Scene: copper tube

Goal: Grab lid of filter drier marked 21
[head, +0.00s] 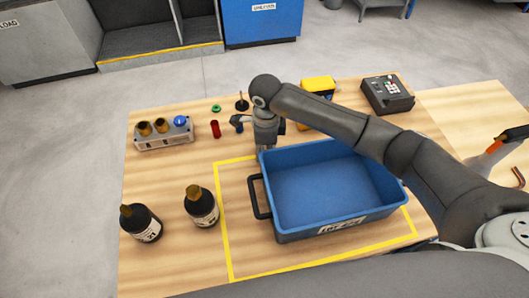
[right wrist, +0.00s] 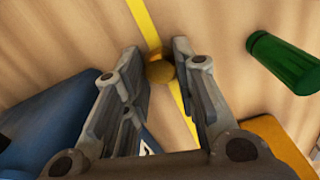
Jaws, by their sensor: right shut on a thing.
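Two dark bottles with brass-coloured tops stand at the left of the table in the head view. The nearer left bottle (head: 141,224) has a white label that seems to end in 21. The other bottle (head: 202,207) stands to its right, its label too small to read surely. My right gripper (head: 264,148) points down just behind the blue crate, far from both bottles. In the right wrist view its fingers are shut on a small round brass-coloured thing (right wrist: 160,70) between the tips. I cannot tell what it belongs to. My left gripper is out of view.
The blue crate (head: 279,235) sits inside a yellow taped outline (head: 223,231). A grey block (head: 164,139) holds two brass pieces and a blue knob. A red cylinder (head: 215,129) and a yellow device (head: 318,84) are behind.

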